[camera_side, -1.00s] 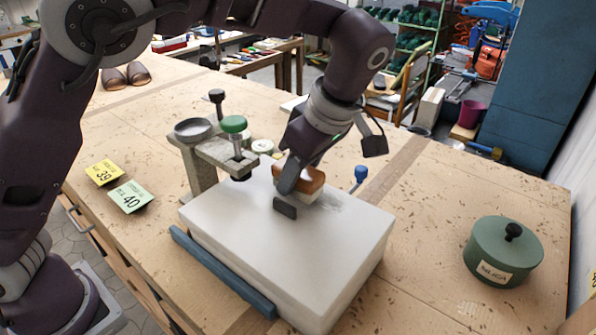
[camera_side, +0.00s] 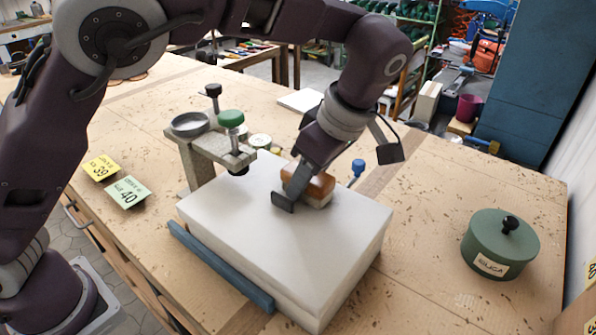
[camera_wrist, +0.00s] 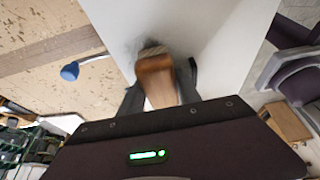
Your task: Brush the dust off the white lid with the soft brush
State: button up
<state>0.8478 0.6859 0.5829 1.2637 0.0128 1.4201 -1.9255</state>
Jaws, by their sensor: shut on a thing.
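The white lid (camera_side: 270,242) is the flat top of a large white box on the bench. A faint grey dust patch (camera_wrist: 124,46) shows on it in the wrist view, beside the brush; some of it may be hidden. My gripper (camera_side: 290,196) is shut on the soft brush (camera_side: 318,187), which has an orange-brown wooden body and a pale lower part. The brush is at the lid's far edge and looks low on the surface; contact is hard to tell. In the wrist view the brush (camera_wrist: 157,80) sits between my fingers.
A blue-grey bar (camera_side: 222,266) lies along the near left side. A blue knob (camera_side: 358,168) is behind the box. A green lidded pot (camera_side: 488,248) stands at right, with free bench between.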

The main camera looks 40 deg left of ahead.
aim_at(331, 207)
jog(key=shift+d, duration=0.95)
jog(key=shift+d, duration=2.15)
jog(key=shift+a, duration=2.2)
jog(key=shift+a+f, duration=0.1)
jog(key=shift+a, duration=2.05)
jog(key=shift+w, duration=0.1)
jog(key=shift+w, duration=0.5)
